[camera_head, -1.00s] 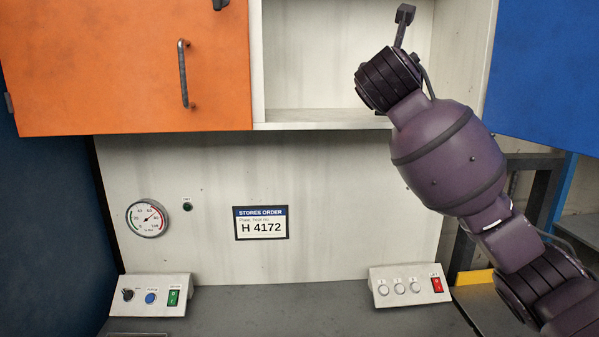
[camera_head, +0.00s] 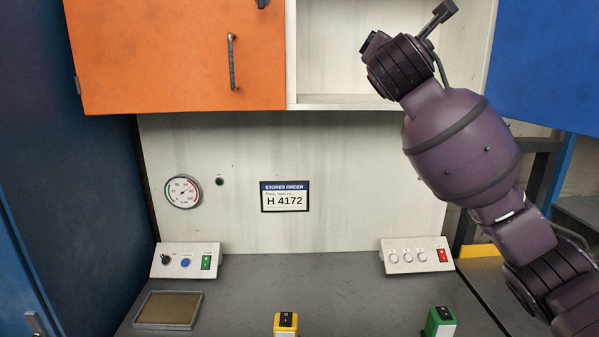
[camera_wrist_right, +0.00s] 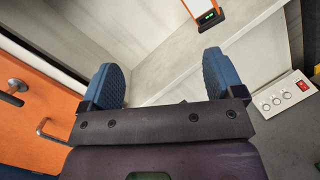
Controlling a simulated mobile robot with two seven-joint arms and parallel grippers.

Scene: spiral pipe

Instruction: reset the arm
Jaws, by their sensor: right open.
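My right arm (camera_head: 462,145) is raised on the right of the head view, in front of the open shelf and wall panel. Its fingers are hidden there behind the wrist. In the right wrist view my right gripper (camera_wrist_right: 164,82) has its two blue pads wide apart, with nothing between them. My left gripper is in neither view.
An orange cabinet door (camera_head: 175,55) and open shelf (camera_head: 340,99) hang above the bench (camera_head: 300,285). A blue cabinet (camera_head: 545,65) is at right. Two control boxes (camera_head: 187,261) (camera_head: 416,255), a tray (camera_head: 169,310), a yellow device (camera_head: 286,324) and a green one (camera_head: 440,322) stand below.

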